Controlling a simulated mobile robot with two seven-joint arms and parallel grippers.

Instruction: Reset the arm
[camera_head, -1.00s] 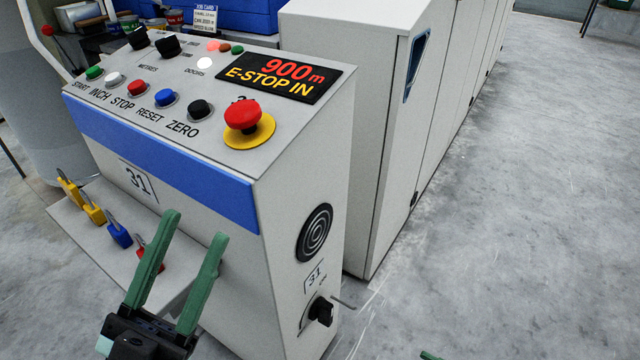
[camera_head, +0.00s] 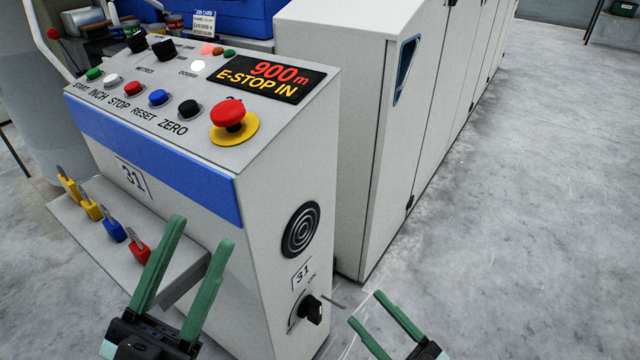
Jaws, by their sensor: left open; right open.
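My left gripper (camera_head: 204,232) is open and empty, its green fingers apart in front of the control console (camera_head: 265,215) marked 31. My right gripper (camera_head: 372,308) is open and empty at the bottom, to the right of the console and its black rotary switch (camera_head: 312,310). Neither gripper visibly holds anything. The console top carries a red mushroom button (camera_head: 228,113) on a yellow collar, a blue button (camera_head: 158,97) by the word RESET, and a display (camera_head: 263,80) reading 900m and E-STOP IN.
A shelf (camera_head: 180,258) on the console front holds yellow, blue and red padlocks (camera_head: 138,248). A tall pale cabinet (camera_head: 345,130) stands behind the console. A job card (camera_head: 203,22) stands at the back. The grey floor (camera_head: 530,200) at right is clear.

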